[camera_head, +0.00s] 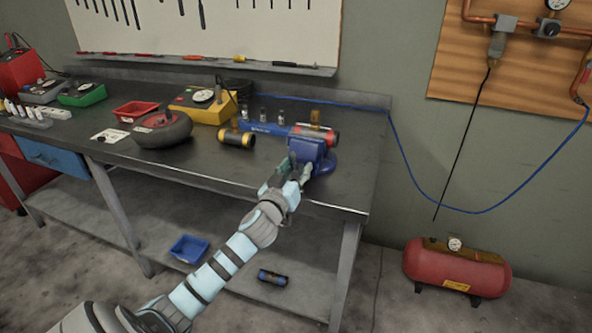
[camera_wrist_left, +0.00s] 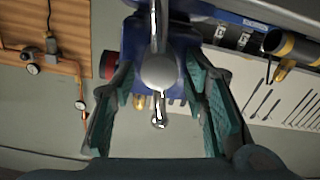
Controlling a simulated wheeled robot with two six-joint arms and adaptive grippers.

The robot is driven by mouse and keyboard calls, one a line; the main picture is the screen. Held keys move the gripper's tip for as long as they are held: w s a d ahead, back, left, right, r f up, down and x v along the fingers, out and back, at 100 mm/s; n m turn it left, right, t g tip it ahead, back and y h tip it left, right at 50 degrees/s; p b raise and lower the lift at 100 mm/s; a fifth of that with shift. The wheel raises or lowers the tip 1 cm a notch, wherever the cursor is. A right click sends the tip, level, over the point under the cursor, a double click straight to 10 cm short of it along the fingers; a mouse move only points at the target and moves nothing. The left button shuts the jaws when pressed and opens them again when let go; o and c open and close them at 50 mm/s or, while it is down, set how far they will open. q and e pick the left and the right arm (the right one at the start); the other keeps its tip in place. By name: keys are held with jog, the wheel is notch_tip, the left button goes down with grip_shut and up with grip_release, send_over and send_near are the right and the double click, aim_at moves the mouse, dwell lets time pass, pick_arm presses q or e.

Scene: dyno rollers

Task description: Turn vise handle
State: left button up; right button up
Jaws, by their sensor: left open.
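The blue vise (camera_head: 309,151) stands at the right front corner of the workbench (camera_head: 235,165). Its chrome handle (camera_wrist_left: 158,120) shows in the left wrist view as a bar with a knob at its lower end, passing the round screw head in front of the blue vise body (camera_wrist_left: 186,40). My left gripper (camera_head: 293,172) is at the front of the vise. In the left wrist view its two teal-padded fingers (camera_wrist_left: 160,80) are spread open, one on each side of the handle, with visible gaps. The handle is hard to make out in the head view. My right gripper is out of view.
A blue tool with a red end (camera_head: 280,130) and a black-and-yellow cylinder (camera_head: 237,138) lie behind and left of the vise. A red compressor tank (camera_head: 457,268) stands on the floor at right. The bench front left of the vise is clear.

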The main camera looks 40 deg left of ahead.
pick_arm(q)
jog(key=shift+w, duration=0.1)
grip_shut()
jog(key=shift+d+r+m+p, duration=0.1)
jog(key=shift+r+m+p, duration=0.1)
jog(key=shift+m+p, duration=0.75)
jog(key=shift+d+f+m, duration=0.1)
jog(key=shift+f+m, duration=0.05)
jog(key=shift+m, duration=1)
grip_release()
